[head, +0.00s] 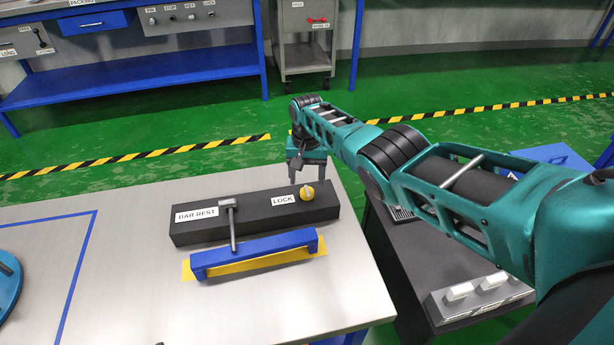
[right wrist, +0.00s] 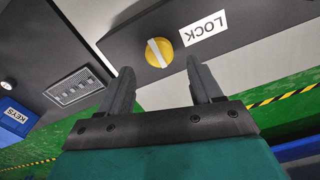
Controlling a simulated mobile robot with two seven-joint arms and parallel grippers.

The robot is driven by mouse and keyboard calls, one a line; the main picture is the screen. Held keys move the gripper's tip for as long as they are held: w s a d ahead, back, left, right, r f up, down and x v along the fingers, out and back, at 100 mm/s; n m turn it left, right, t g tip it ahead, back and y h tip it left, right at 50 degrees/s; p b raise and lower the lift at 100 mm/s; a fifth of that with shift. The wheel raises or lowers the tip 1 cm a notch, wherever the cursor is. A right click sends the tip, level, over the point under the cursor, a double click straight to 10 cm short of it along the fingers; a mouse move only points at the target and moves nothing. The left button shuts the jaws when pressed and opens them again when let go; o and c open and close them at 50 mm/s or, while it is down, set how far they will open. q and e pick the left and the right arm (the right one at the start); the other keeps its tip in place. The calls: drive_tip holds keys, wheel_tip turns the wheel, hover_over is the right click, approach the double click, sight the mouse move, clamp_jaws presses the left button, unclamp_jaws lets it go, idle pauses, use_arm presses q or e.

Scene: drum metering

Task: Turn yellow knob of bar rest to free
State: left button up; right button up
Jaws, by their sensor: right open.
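The black bar rest (head: 255,216) lies on the grey table with labels reading BAR REST and LOCK. Its yellow knob (head: 307,193) sits at the right end beside the LOCK label; the knob also shows in the right wrist view (right wrist: 159,52) with a pale stripe across its face. A grey metal lever (head: 230,220) stands on the bar rest. My right gripper (head: 304,180) is open, behind the knob in the head view. In the right wrist view its two fingers (right wrist: 160,88) are apart, with the knob just beyond and between their tips, untouched. My left gripper is not in view.
A blue bar (head: 254,252) with yellow beneath lies in front of the bar rest. A dark cabinet (head: 395,252) with white switches stands right of the table. A blue round thing (head: 8,285) is at the far left. The table front is clear.

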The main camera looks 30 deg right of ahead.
sight(307, 190)
wheel_tip(307, 190, up, 4)
drive_tip(key=shift+r+p, duration=0.15)
drive_tip(key=shift+p, duration=0.9)
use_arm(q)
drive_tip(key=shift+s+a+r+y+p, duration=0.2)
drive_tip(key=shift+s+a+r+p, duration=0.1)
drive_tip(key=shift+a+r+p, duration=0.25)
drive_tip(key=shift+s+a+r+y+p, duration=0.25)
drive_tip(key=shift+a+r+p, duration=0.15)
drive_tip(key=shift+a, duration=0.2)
use_arm(e)
wheel_tip(307, 190, up, 4)
drive_tip(key=shift+r, duration=0.2)
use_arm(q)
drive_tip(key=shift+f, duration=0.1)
